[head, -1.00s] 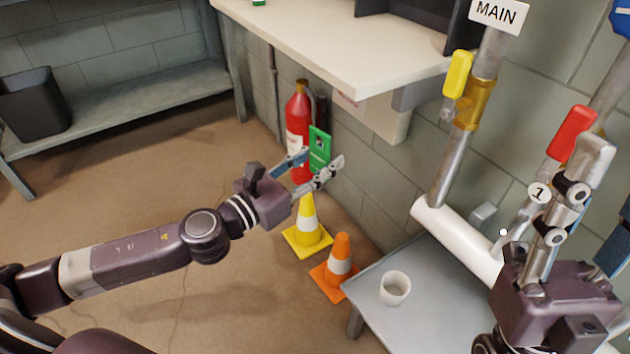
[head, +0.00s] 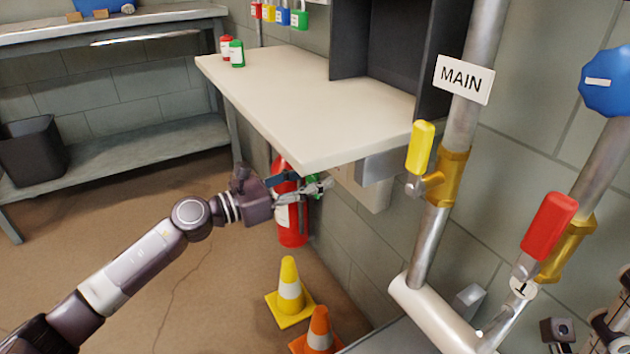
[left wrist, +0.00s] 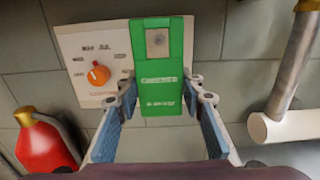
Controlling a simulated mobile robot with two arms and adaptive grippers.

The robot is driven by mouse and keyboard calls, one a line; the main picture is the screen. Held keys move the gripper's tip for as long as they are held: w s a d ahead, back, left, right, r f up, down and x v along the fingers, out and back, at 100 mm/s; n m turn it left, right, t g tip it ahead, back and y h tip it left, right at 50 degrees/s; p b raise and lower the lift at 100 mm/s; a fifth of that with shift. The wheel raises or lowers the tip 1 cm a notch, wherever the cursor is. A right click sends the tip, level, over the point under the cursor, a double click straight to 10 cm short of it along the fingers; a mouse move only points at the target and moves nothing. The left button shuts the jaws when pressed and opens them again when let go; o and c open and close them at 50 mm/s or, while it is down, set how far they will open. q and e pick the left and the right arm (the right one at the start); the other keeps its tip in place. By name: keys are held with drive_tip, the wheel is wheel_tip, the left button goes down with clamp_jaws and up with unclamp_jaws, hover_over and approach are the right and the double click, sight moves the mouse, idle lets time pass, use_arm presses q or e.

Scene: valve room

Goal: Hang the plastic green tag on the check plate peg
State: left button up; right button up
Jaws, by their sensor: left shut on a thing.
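My left gripper (head: 318,188) is shut on the plastic green tag (left wrist: 162,75), which it holds upright between its fingertips. In the head view, the tag (head: 315,181) is mostly hidden by the fingers, just below the bench's front corner. The tag has white lettering and a grey-brown square with a dark spot near its top. A cream plate (left wrist: 75,45) with an orange knob (left wrist: 98,74) is on the wall behind the tag, which overlaps its right side. I cannot make out a peg. My right gripper is only partly in view at the lower right (head: 585,332).
The bench top (head: 300,95) overhangs close above my left gripper. A red fire extinguisher (head: 291,222) stands behind it. A yellow cone (head: 289,290) and an orange cone (head: 319,330) are on the floor. Pipes with a yellow handle (head: 421,147) and a red handle (head: 548,228) rise at right.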

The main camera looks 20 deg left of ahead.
use_arm(q)
drive_tip(key=shift+f+p+x, duration=0.15)
drive_tip(key=shift+f+x, duration=0.15)
drive_tip(key=shift+x, duration=1.25)
drive_tip(key=shift+f+p+x, duration=0.15)
drive_tip(key=shift+f+x, duration=0.15)
drive_tip(key=shift+x, duration=1.25)
drive_tip(key=shift+f+p+x, duration=0.15)
drive_tip(key=shift+f+x, duration=0.15)
drive_tip(key=shift+x, duration=1.3)
drive_tip(key=o, duration=1.3)
drive_tip(key=v, duration=1.2)
